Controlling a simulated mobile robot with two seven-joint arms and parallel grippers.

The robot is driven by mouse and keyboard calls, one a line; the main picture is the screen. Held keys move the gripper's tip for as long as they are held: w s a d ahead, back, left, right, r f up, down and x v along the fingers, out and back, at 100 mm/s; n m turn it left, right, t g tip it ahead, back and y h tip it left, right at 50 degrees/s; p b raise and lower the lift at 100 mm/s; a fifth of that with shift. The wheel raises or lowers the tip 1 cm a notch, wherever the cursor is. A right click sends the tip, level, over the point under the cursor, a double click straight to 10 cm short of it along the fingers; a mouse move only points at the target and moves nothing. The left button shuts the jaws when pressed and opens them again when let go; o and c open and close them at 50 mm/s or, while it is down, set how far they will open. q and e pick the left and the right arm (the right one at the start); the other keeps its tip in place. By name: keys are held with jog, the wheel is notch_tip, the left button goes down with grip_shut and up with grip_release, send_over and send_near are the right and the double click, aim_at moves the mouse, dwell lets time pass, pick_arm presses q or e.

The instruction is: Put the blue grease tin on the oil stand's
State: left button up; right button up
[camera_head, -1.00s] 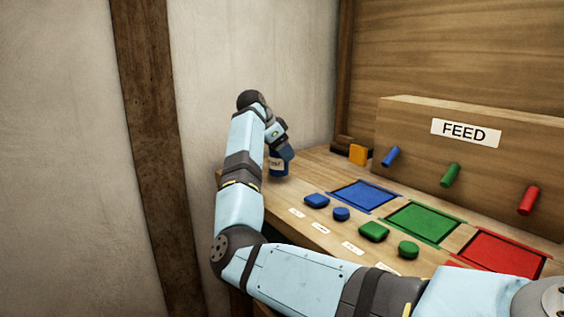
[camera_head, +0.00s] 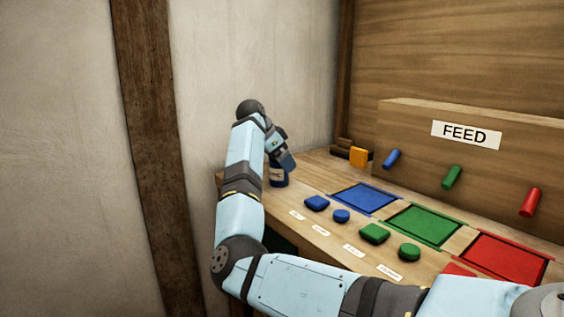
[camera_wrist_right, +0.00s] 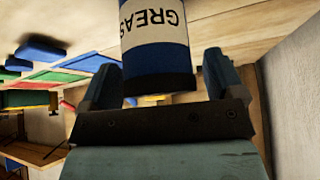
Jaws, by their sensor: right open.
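The blue grease tin (camera_head: 279,175) has a pale label and appears to stand upright on the far left end of the wooden bench. In the right wrist view, the tin (camera_wrist_right: 158,58) shows large between my fingers, with part of "GREASE" readable. My right gripper (camera_head: 285,160) is at the tin's upper part in the head view. In the wrist view, the right gripper (camera_wrist_right: 163,80) is open around the tin, with a small gap at the right finger; contact at the left finger is unclear. My left gripper is out of view. I cannot identify the oil stand.
The bench holds blue (camera_head: 363,198), green (camera_head: 423,225) and red (camera_head: 503,258) squares, with blue and green buttons in front. A box marked FEED (camera_head: 466,134) with coloured pegs stands behind. A yellow block (camera_head: 358,157) is at the back. A wall closes the left side.

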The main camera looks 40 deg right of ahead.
pick_arm(q)
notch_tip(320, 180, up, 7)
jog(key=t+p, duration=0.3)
jog(key=p, duration=0.1)
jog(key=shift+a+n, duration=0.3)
pick_arm(e)
jog(key=v, duration=1.1)
jog(key=shift+a+r, duration=0.2)
jog(key=shift+r, duration=0.15)
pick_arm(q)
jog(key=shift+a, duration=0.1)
pick_arm(e)
jog(key=shift+w+a, duration=0.1)
